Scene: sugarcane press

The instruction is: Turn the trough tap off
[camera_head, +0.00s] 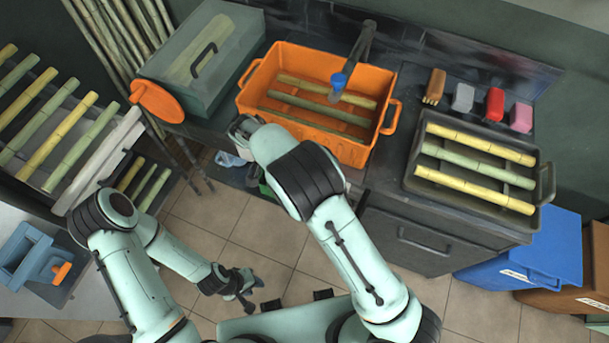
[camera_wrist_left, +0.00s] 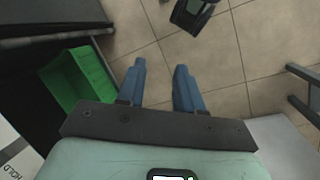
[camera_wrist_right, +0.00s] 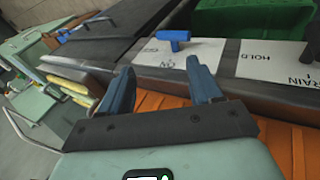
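The orange trough (camera_head: 375,152) stands on the dark counter in the head view, with sugarcane stalks in it. A dark tap (camera_head: 366,42) reaches over it, with a blue part (camera_head: 338,80) near its spout. In the right wrist view, a blue T-shaped handle (camera_wrist_right: 174,38) sits on a white plate marked ON. My right gripper (camera_wrist_right: 160,80) is open and empty, below that handle in the picture and apart from it; its fingertips are hidden in the head view. My left gripper (camera_head: 244,288) hangs over the floor; the left wrist view shows its fingers (camera_wrist_left: 160,66) apart and empty.
A plate marked HOLD and DRAIN (camera_wrist_right: 275,62) with a dark handle lies right of the blue handle. A green bin (camera_wrist_left: 78,80) stands under the counter. A dark tray (camera_head: 545,180) of stalks stands right of the trough, a lidded grey-green box (camera_head: 205,60) left.

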